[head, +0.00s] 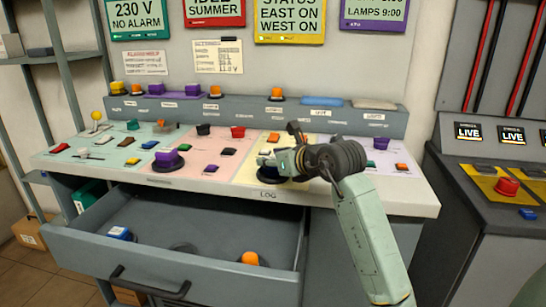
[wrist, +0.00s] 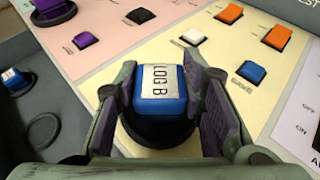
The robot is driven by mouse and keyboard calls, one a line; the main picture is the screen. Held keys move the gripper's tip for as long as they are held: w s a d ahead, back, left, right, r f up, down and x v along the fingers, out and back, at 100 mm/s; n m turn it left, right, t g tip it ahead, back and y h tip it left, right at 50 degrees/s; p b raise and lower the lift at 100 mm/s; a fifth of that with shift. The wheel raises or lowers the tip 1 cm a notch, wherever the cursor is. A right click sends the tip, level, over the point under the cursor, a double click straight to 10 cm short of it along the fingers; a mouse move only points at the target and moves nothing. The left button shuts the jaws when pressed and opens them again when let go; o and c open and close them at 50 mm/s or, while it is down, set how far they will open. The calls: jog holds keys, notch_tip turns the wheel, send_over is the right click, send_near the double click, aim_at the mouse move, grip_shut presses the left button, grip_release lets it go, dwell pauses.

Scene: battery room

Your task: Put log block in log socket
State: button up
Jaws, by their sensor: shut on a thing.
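A round black base, taken as the log socket (wrist: 158,136), shows directly below the block. In the head view my gripper (head: 277,160) is at the front of the cream panel, above the "LOG" label on the console edge. The socket (head: 274,179) is partly hidden there by my gripper. The block looks upright; I cannot tell whether it is fully seated.
The open drawer (head: 75,246) below holds a blue-and-white block (head: 119,233) and an orange piece (head: 249,258). A purple block (head: 168,158) stands on a black base to the left. Small coloured buttons dot the console. A second console with a red button (head: 507,187) stands right.

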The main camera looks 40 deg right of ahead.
jog(key=shift+f, duration=0.2)
jog(key=shift+f+b, duration=0.35)
jog(key=shift+b, duration=0.25)
jog(key=o, duration=1.1)
jog(key=shift+f, duration=0.15)
jog(key=shift+o, duration=0.2)
jog(key=shift+d+r+p, duration=0.1)
jog(key=shift+r+p, duration=0.45)
jog(key=b+v, duration=0.2)
jog(key=v, duration=1)
jog(key=shift+s, duration=0.1)
